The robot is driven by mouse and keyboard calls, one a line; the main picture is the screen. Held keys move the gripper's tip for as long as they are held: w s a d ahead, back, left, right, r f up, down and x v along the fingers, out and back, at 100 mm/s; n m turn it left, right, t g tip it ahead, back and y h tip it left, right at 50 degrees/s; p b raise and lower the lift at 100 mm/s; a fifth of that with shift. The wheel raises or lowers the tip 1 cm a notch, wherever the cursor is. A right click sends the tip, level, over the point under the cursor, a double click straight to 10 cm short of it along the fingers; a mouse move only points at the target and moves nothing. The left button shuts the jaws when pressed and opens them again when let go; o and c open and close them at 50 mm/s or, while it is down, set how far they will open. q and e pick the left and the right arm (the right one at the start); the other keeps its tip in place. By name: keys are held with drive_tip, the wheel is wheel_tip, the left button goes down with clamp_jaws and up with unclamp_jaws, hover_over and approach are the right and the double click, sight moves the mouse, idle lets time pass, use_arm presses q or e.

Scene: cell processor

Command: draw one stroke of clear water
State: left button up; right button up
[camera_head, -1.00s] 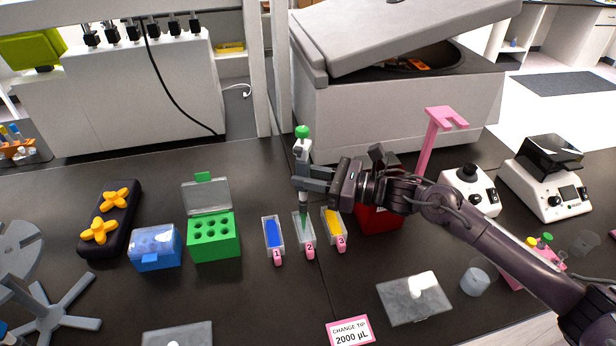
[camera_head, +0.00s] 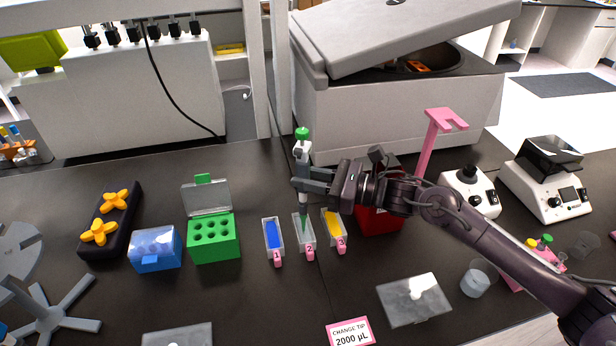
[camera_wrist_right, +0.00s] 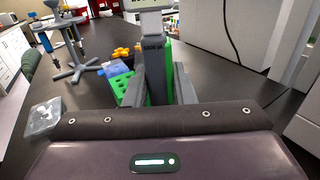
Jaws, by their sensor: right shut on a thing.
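My right gripper (camera_head: 303,184) is shut on a white pipette with a green top (camera_head: 302,134), held upright above the troughs. The pipette body also shows between the fingers in the right wrist view (camera_wrist_right: 153,60). Its green tip (camera_head: 302,222) points down into the trough labelled 2 (camera_head: 309,240), whose contents look clear. I cannot tell how deep the tip is. Trough 1 (camera_head: 273,238) with blue liquid stands to its left, and trough 3 (camera_head: 335,228) with yellow liquid to its right. My left gripper is not in view.
A green rack with an open lid (camera_head: 214,240) and a blue box (camera_head: 155,250) stand to the left. A red container (camera_head: 380,218) and a pink stand (camera_head: 428,145) are behind my right arm. A grey-lidded box (camera_head: 414,300) and a "change tip" sign (camera_head: 350,332) are in front.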

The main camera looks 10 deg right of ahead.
sight(308, 131)
wheel_tip(308, 131, up, 12)
drive_tip(key=p, duration=0.3)
drive_tip(key=shift+f, duration=0.1)
idle(0.3)
